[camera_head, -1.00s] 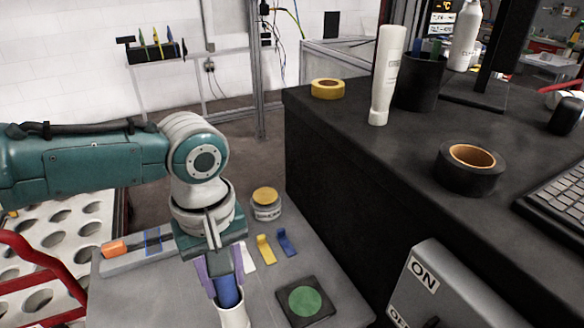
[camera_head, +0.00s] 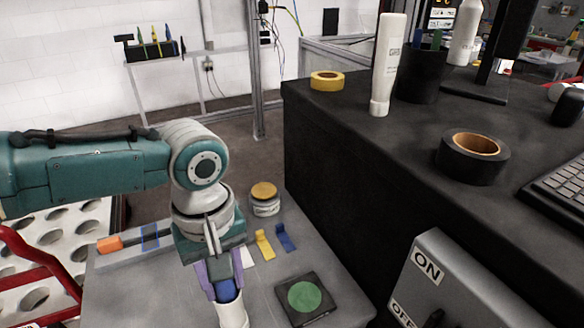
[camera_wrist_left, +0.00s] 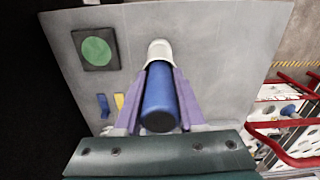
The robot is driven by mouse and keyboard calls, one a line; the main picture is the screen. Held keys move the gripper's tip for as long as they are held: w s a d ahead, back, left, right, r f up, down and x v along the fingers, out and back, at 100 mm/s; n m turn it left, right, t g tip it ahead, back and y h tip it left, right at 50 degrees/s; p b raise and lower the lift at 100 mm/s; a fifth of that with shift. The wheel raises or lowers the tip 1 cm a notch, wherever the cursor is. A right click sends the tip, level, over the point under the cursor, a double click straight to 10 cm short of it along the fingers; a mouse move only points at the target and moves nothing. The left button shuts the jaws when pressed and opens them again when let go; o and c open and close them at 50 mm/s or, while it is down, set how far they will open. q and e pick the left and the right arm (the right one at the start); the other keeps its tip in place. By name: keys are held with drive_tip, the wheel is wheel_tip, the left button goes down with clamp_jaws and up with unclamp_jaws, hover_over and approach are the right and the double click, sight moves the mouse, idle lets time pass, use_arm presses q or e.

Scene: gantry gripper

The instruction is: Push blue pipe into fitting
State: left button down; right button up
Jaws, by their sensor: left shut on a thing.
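My left gripper (camera_head: 222,282) points down over the grey table and is shut on the blue pipe (camera_head: 227,290). In the left wrist view the blue pipe (camera_wrist_left: 159,98) lies between the purple fingers (camera_wrist_left: 157,92). The white fitting (camera_head: 233,314) is directly below the pipe, and it also shows in the left wrist view (camera_wrist_left: 160,50) at the pipe's far end. The pipe's lower end appears to be inside the fitting's mouth; how deep I cannot tell. My right gripper is not in view.
The grey table (camera_head: 150,290) also holds a green round pad on a dark plate (camera_head: 306,298), yellow (camera_head: 264,244) and blue (camera_head: 285,238) clips, and a jar (camera_head: 264,199). A black bench (camera_head: 330,190) rises at the right, with an ON/OFF switch box (camera_head: 470,290) in front.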

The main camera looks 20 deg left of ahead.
use_arm(q)
drive_tip(key=shift+f, duration=0.2)
drive_tip(key=shift+c, duration=2.1)
unclamp_jaws()
wheel_tip(320, 180, up, 9)
drive_tip(key=shift+f+p, duration=0.1)
drive_tip(key=shift+p, duration=0.95)
drive_tip(key=shift+r, duration=0.6)
